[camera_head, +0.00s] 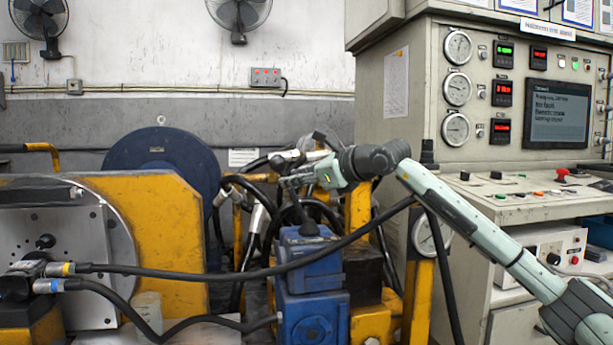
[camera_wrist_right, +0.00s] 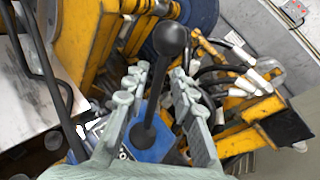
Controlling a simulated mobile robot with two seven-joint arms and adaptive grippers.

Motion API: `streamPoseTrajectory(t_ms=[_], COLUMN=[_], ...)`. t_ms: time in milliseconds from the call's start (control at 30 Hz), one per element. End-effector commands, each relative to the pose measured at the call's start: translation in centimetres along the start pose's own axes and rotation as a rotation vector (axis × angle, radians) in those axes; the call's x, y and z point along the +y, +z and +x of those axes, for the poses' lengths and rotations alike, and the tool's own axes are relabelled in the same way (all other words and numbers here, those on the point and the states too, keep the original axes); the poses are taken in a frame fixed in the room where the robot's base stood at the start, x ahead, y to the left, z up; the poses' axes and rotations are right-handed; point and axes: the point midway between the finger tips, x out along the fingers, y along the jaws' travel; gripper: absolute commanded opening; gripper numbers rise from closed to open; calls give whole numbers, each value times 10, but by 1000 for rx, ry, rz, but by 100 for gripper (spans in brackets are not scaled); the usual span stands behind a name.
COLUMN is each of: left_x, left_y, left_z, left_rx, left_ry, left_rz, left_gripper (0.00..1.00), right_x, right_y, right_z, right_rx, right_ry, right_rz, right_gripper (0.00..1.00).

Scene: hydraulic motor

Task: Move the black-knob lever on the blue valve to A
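The blue valve (camera_head: 312,262) stands at the lower middle of the head view, with a black boot on its top. The wrist view shows its blue body (camera_wrist_right: 152,140) below the lever. The black-knob lever (camera_wrist_right: 171,38) rises between the fingers of my right gripper (camera_wrist_right: 160,82), its round knob beyond the fingertips. The fingers are apart, with visible gaps on both sides of the stem. The A marking cannot be read. My left gripper is out of view.
Black hoses (camera_head: 240,271) cross in front of the valve. A yellow machine frame (camera_head: 170,235) and blue disc (camera_head: 160,160) stand at left. A control cabinet (camera_head: 425,100) with gauges and a desk stands at right. Pipes and hoses crowd behind the gripper.

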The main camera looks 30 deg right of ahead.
Motion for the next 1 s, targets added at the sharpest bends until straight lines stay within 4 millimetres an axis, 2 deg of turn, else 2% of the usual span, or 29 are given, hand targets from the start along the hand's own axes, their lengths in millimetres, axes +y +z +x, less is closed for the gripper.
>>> streamPoseTrajectory(t_ms=[100, 300, 1000], left_x=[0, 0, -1], left_y=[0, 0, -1], left_z=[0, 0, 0], left_rx=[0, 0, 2], left_ry=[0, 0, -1], left_rz=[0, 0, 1], left_gripper=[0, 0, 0], right_x=[0, 1, 1], right_y=[-1, 0, 0], right_z=[-22, -40, -42], right_rx=[1, 1, 0], right_ry=[-1, 1, 1], right_rz=[-2, 0, 0], right_gripper=[25, 25, 25])
